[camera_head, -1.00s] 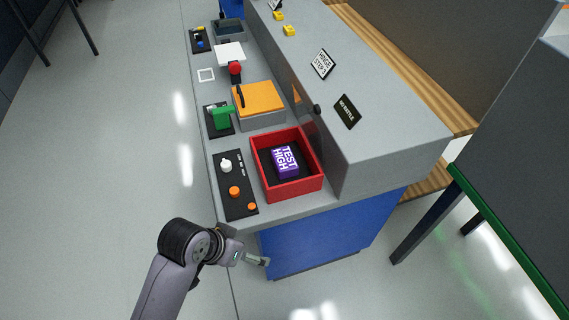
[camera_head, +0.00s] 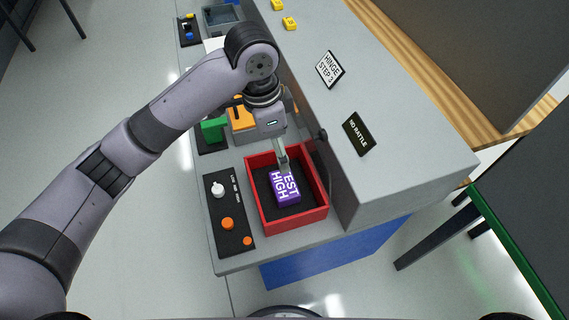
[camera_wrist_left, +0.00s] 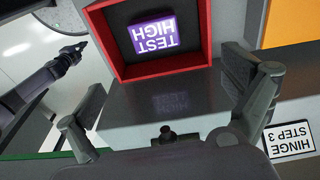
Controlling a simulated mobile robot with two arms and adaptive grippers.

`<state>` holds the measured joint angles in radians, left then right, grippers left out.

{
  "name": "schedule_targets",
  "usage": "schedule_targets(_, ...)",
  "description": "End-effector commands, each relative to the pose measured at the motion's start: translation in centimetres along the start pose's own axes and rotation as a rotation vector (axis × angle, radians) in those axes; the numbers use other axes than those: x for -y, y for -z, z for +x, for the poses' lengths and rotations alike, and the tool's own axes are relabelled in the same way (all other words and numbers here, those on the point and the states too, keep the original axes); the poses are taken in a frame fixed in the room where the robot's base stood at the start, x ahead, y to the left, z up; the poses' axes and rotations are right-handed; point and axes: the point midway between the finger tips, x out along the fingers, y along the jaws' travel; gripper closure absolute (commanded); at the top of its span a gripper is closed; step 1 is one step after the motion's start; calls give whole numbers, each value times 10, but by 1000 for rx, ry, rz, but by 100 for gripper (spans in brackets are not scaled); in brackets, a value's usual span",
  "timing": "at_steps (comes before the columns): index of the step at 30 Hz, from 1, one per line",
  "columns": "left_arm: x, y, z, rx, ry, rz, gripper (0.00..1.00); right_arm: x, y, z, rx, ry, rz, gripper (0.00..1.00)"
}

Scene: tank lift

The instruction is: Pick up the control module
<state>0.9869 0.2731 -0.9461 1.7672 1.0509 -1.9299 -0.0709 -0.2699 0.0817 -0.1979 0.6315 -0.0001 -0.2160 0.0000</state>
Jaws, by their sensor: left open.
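The control module is a purple block (camera_head: 285,186) with white "TEST HIGH" lettering. It lies inside the red-walled tray (camera_head: 252,203) with a dark floor. It also shows at the top of the left wrist view (camera_wrist_left: 154,36). My left gripper (camera_head: 284,162) is over the tray, at the module's far edge, and partly covers the lettering. In the left wrist view my left gripper (camera_wrist_left: 165,80) has its fingers wide apart with nothing between them. A dark arm tip, apparently my right gripper (camera_wrist_left: 82,47), shows at the left there; its jaws are unclear.
A raised grey housing (camera_head: 400,165) with signs stands right of the tray. A black panel (camera_head: 228,205) with a white knob and orange buttons lies left of it. A green handle (camera_head: 213,130) and an orange-topped box (camera_head: 241,118) are behind, partly covered by my arm.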

Motion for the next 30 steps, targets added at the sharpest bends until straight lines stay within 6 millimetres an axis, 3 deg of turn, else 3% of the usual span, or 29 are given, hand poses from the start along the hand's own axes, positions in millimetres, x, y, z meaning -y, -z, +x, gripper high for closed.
schedule_targets(2, 0, -1, 4, 8, -2, 3, 2, -1, 7, 0, -9, -2, 0, 100)
schedule_targets(4, 0, -1, 14, 9, -3, 2, 2, 0, 1, -2, -3, 0, 0, 100)
schedule_targets(9, 0, -2, 50, 8, -3, 1, 2, 7, -42, -10, 63, 9, 0, 100)
schedule_targets(13, 0, -1, 78, 8, -3, 1, 2, 11, -62, -15, 92, 14, -1, 100)
schedule_targets(18, 0, 0, 108, 5, -1, 2, 2, 8, -44, -16, 67, 11, -2, 100)
schedule_targets(24, 0, 0, 121, 3, 1, 2, 2, 6, -11, -15, 15, 7, -1, 100)
schedule_targets(30, 0, 0, 146, 7, -1, 1, 2, 7, -17, -24, 28, 9, -1, 100)
